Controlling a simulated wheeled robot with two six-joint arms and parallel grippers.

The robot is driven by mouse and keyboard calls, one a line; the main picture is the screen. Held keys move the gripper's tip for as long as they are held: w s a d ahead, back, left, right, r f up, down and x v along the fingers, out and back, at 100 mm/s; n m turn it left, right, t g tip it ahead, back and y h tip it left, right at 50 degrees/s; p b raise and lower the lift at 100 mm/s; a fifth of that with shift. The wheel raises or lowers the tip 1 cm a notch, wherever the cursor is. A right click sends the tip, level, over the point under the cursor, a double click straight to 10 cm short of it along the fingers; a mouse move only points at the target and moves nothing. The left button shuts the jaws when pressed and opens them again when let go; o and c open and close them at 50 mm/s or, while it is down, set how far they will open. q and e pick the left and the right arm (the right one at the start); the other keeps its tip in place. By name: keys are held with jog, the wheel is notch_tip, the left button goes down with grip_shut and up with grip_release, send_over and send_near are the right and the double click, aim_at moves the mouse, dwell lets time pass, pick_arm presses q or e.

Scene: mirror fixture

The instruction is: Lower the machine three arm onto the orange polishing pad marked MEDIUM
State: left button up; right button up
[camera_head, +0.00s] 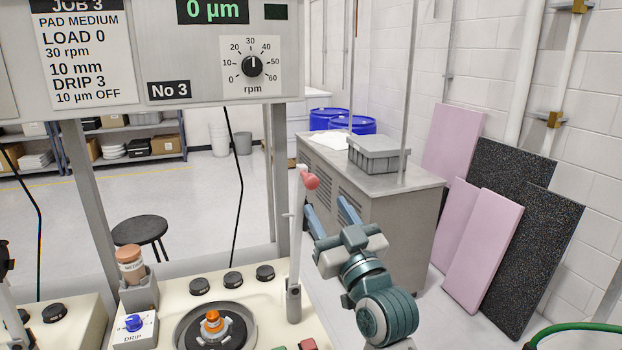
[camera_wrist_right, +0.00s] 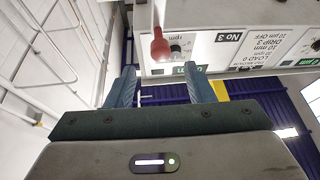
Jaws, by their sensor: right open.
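The machine three arm (camera_head: 296,235) is a pale post standing raised and nearly upright, with a red ball knob (camera_head: 310,181) at its top. The knob also shows in the right wrist view (camera_wrist_right: 160,48), just beyond and between the fingertips, apart from them. My right gripper (camera_head: 323,202) is open and empty, close to the right of the post. A dark round plate (camera_head: 240,333) on the cream machine top carries a small orange piece (camera_head: 212,325) at its centre. I cannot read MEDIUM on it; the view's bottom edge cuts the plate. My left gripper is not in view.
A panel (camera_head: 210,60) reading No 3 hangs above, with a job card (camera_head: 81,50) saying PAD MEDIUM. A grey cabinet (camera_head: 385,200) stands behind my right gripper.

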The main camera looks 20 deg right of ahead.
aim_at(314, 187)
jog(key=p+x, duration=0.3)
jog(key=x, duration=0.5)
jog(key=shift+w, duration=0.25)
grip_shut()
